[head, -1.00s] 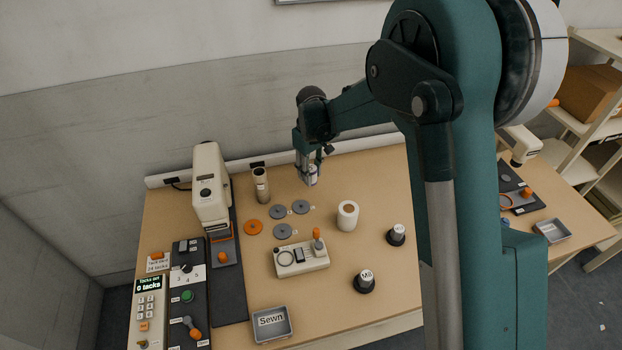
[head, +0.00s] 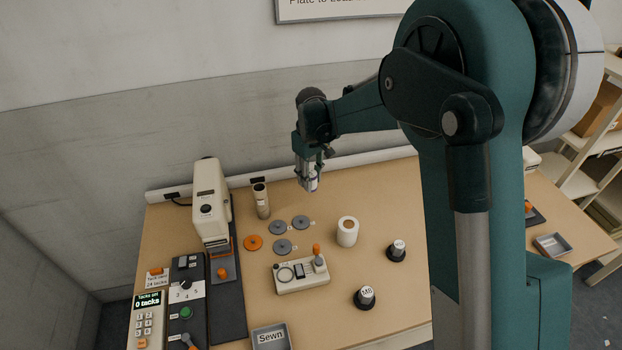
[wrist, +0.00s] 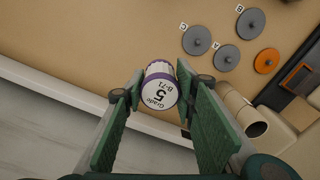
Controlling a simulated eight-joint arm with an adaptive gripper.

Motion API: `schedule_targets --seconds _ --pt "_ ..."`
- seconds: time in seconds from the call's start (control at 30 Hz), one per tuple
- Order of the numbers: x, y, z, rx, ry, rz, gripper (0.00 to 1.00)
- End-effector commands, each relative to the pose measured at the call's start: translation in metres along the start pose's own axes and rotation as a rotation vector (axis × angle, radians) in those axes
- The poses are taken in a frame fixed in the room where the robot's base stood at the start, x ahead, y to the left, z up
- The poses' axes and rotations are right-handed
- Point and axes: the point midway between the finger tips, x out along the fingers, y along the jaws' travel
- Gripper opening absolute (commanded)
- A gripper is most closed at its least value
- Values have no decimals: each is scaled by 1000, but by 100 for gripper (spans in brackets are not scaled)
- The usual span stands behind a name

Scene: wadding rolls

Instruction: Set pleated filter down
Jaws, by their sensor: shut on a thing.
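My gripper (head: 311,187) is in the air over the back of the table, near the wall-side rail. It is shut on the pleated filter (wrist: 160,87), a short cylinder with a purple rim and a white end marked "Grade 5 B-71". In the wrist view the fingers (wrist: 160,95) sit on both sides of it. In the head view the filter (head: 313,183) is small and partly hidden by the fingers, and pleats cannot be made out. The table (head: 385,205) shows behind it in the wrist view, and a gap below it cannot be measured.
Grey discs (head: 278,227) marked with letters and an orange disc (head: 253,243) lie left of a white roll (head: 347,232). A tan cylinder (head: 261,200) stands further left, beside a cream machine (head: 209,205). A tester box (head: 301,275) and a "Sewn" tray (head: 271,337) are nearer. Back-right table is clear.

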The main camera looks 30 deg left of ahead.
Motion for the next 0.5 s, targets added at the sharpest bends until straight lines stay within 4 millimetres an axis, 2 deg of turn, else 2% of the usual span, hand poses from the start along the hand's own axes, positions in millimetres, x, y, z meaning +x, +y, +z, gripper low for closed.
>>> schedule_targets --seconds 0.27,0.37,0.5 --pt "0 9 3 0 0 0 16" --pt "0 22 8 -1 0 0 16" --pt "-1 48 18 -4 0 0 16"
